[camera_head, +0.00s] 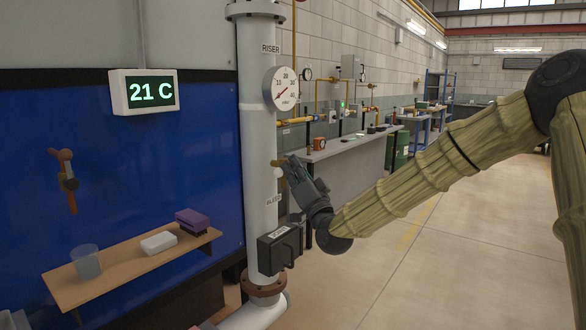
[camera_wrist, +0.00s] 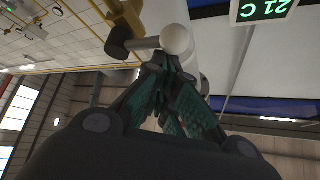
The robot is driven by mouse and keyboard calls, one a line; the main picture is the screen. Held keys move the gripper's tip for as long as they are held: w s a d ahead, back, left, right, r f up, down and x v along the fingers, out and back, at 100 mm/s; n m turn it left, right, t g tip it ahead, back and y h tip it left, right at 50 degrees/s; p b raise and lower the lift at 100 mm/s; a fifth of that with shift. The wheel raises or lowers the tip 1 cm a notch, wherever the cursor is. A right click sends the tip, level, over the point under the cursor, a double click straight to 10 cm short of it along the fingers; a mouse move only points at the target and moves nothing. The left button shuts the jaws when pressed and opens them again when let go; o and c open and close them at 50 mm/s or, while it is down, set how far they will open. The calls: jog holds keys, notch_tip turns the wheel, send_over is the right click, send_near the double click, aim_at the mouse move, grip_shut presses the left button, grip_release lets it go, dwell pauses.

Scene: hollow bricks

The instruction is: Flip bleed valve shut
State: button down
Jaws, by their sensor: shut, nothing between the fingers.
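The bleed valve is on the white riser pipe (camera_head: 258,140), above a small label (camera_head: 273,199) that seems to read BLEED. Its pale round knob (camera_head: 278,173) shows beside the pipe, close to my gripper (camera_head: 287,162). In the wrist view the knob (camera_wrist: 177,40) sits on the end of a short grey lever (camera_wrist: 146,44), next to a brass valve body (camera_wrist: 124,14). My gripper's fingertips (camera_wrist: 168,65) are shut and empty just below the knob. I cannot tell whether they touch it. The fingers partly hide the valve in the head view.
A black labelled box (camera_head: 280,247) is mounted low on the riser, below my gripper. A dial gauge (camera_head: 281,88) sits higher up. A wooden shelf (camera_head: 120,270) with a cup, white block and purple sponge is at left. The floor at right is open.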

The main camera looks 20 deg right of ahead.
jog(key=s+d+f, duration=0.2)
jog(key=s+d, duration=0.2)
jog(key=s, duration=0.4)
jog(key=shift+d+p, duration=0.4)
dwell(0.4)
